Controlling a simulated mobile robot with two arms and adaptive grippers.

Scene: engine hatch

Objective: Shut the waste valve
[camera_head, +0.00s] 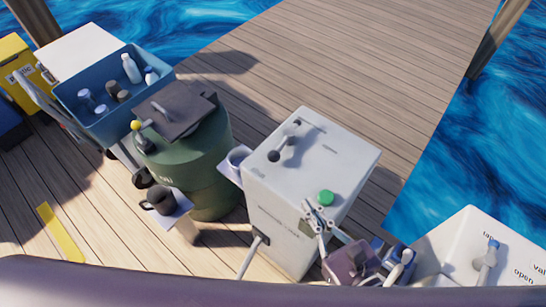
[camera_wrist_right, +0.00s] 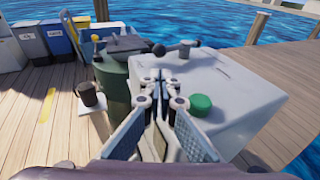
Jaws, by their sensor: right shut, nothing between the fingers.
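A white cabinet (camera_head: 290,205) stands in the middle of the head view. On its top is a dark lever with rounded ends (camera_head: 284,143) and a green button (camera_head: 325,198); the green button (camera_wrist_right: 201,104) also shows in the wrist view. A white box (camera_head: 460,255) at the lower right carries a blue-tipped handle (camera_head: 489,258) and partly cut-off lettering reading "val" and "open". My right gripper (camera_head: 318,217) is shut and empty beside the cabinet's near upper edge, left of the green button in the wrist view (camera_wrist_right: 160,100). My left gripper is out of view.
A green drum (camera_head: 205,160) with a dark lid stands left of the cabinet. A blue bin (camera_head: 70,95) holds several bottles. A black mug (camera_head: 160,200) rests on a small ledge. A grey rod (camera_head: 250,258) juts from the cabinet's side. The wooden deck behind is clear, with water beyond.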

